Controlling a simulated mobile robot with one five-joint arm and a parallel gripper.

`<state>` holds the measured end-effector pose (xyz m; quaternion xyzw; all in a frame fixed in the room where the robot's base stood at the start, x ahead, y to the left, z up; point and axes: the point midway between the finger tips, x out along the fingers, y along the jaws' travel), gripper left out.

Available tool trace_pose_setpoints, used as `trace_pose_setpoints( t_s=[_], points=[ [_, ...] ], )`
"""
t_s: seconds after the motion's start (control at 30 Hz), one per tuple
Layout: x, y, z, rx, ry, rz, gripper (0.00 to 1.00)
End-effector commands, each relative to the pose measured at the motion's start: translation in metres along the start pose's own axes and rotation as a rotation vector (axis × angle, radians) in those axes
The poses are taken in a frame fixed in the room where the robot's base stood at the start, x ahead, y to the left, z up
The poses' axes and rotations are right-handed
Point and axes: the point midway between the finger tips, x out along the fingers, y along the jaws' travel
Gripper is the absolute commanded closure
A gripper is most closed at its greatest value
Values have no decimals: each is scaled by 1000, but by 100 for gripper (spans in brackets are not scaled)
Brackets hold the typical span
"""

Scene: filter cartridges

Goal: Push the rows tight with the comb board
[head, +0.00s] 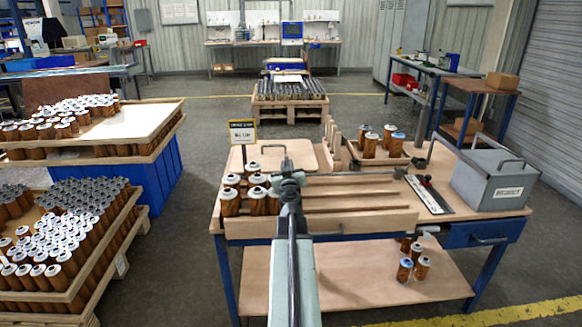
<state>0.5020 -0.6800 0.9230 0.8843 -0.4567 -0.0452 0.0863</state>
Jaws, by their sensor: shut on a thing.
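A wooden rack (398,219) with long rails stands at the front of the workbench. Several brown filter cartridges (230,202) with pale tops stand upright at its left end, in short rows with some gaps. My gripper (289,180) is over the rack, just right of these cartridges. It is shut; my arm and gripper hide what it holds. A wooden piece with upright teeth (333,140), which looks like the comb board, stands behind the rack, apart from my gripper. The rack's right part shows bare rails.
A small tray (372,163) with several cartridges stands behind the rack. A grey lidded box (494,182) and a black-handled tool (430,193) are on the right. A flat board (240,158) lies at back left. More cartridges (404,270) stand on the lower shelf. Full pallets (105,262) are left.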

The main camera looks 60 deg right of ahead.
Motion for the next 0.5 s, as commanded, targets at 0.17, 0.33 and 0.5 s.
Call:
trace_pose_setpoints(
  t_s=[0.17,0.33,0.5],
  points=[
    [-1,-32,-6,-3,4,-11,100],
    [-1,-33,-6,-2,4,-9,100],
    [-1,-32,-6,-1,3,-8,66]
  ],
)
